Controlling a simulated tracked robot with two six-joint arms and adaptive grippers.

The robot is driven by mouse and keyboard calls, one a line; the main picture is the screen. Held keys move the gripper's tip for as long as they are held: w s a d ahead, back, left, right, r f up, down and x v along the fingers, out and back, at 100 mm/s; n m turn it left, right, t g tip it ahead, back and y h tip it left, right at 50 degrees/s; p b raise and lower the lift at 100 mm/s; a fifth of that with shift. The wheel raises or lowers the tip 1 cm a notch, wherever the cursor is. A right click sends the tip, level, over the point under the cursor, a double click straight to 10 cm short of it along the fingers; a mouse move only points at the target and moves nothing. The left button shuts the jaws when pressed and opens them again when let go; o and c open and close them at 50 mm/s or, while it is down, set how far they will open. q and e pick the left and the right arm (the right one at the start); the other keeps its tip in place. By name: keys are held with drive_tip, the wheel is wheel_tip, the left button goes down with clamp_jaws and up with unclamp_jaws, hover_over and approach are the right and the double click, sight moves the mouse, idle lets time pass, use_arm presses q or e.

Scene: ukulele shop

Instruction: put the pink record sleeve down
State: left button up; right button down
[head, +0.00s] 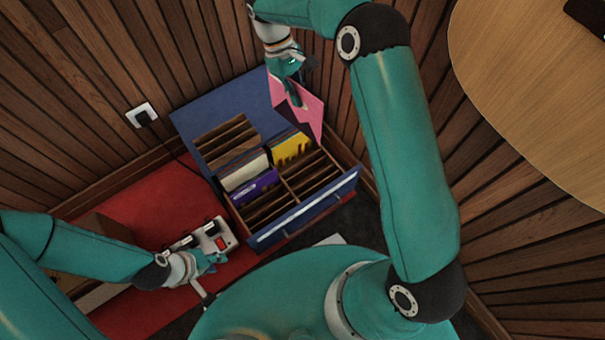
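The pink record sleeve (311,112) hangs tilted above the back right part of a blue record drawer (305,217). My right gripper (295,92) reaches down from above and is shut on the sleeve's upper left part, its fingers covering some of it. The sleeve looks clear of the records below. My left gripper (216,262) is low at the left, beside a power strip (212,240). Its fingers are small in view, and I cannot tell whether they are open or shut.
The drawer has wooden dividers, with white, purple (254,187) and yellow (291,148) sleeves in some slots and other slots seemingly empty. Slatted wooden walls stand close behind. A wall socket (141,115) with a cable is at left. A round wooden table (540,90) fills the upper right.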

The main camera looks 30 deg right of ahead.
drive_tip(key=w+d+f+n+t+h+b, duration=0.1)
drive_tip(key=f+n+b, duration=0.3)
drive_tip(key=f, duration=1.4)
drive_tip(key=w+d+f+n+t+h+b, duration=0.2)
drive_tip(key=f+n+b, duration=0.3)
drive_tip(key=f+n, duration=0.7)
drive_tip(key=shift+w+d+f+t, duration=0.25)
drive_tip(key=shift+d+f+t, duration=0.65)
drive_tip(key=shift+f, duration=2.8)
drive_tip(key=shift+a+f+b, duration=0.1)
drive_tip(key=shift+f+b, duration=0.55)
drive_tip(key=shift+b, duration=0.35)
drive_tip(key=c, duration=1.3)
unclamp_jaws()
drive_tip(key=shift+r, duration=0.15)
